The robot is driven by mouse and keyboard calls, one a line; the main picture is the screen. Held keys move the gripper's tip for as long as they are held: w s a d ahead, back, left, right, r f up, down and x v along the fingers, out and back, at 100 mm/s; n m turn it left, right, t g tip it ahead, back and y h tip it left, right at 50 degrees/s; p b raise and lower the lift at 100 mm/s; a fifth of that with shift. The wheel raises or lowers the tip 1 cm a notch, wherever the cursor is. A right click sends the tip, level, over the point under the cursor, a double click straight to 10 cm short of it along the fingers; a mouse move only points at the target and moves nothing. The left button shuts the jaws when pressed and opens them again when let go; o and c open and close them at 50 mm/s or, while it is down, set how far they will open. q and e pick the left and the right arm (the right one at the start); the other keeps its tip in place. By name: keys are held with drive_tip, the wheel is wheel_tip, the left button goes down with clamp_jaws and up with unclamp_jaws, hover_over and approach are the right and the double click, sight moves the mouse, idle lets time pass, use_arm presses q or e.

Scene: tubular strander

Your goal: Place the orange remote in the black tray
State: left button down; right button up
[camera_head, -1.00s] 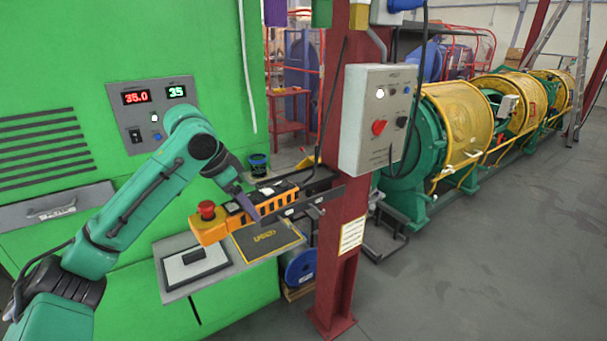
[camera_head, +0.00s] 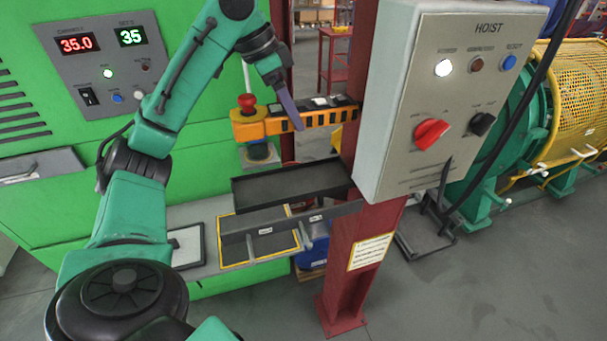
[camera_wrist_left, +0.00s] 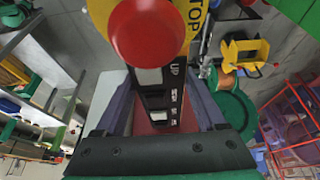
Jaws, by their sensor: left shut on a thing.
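The orange remote (camera_head: 270,127), long with a red knob at its left end and dark buttons along it, is held in the air by my left gripper (camera_head: 289,118). In the left wrist view the remote (camera_wrist_left: 158,90) sits between the two fingers of the left gripper (camera_wrist_left: 160,112), its red knob towards the camera. The black tray (camera_head: 285,184) is shallow, long and empty where I can see it. It is at the red post, below the remote and apart from it. My right gripper is not in view.
The grey hoist control box (camera_head: 450,100) hangs on the red post (camera_head: 345,265), close to the right of the remote. A green machine cabinet (camera_head: 50,210) stands behind on the left. A low shelf with a yellow-edged dark mat (camera_head: 235,252) lies below the tray.

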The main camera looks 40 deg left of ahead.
use_arm(q)
wheel_tip(320, 180, down, 6)
drive_tip(key=s+b, duration=0.2)
drive_tip(key=b, duration=0.2)
approach(297, 183)
drive_tip(key=shift+w+d+f, duration=0.3)
drive_tip(key=shift+w+f, duration=0.3)
drive_tip(key=shift+w, duration=0.15)
drive_tip(key=x, duration=0.2)
drive_tip(key=shift+w+f, duration=0.1)
drive_tip(key=shift+f, duration=0.15)
drive_tip(key=shift+s+f+b, duration=0.2)
drive_tip(key=shift+f+b, duration=0.1)
drive_tip(key=shift+f, duration=0.2)
drive_tip(key=shift+s+f+b, duration=0.15)
drive_tip(key=shift+f+b, duration=0.15)
drive_tip(key=shift+f, duration=0.2)
drive_tip(key=shift+c, duration=1.2)
unclamp_jaws()
drive_tip(key=shift+w+f, duration=0.1)
drive_tip(key=shift+w, duration=0.05)
drive_tip(key=shift+d, duration=0.1)
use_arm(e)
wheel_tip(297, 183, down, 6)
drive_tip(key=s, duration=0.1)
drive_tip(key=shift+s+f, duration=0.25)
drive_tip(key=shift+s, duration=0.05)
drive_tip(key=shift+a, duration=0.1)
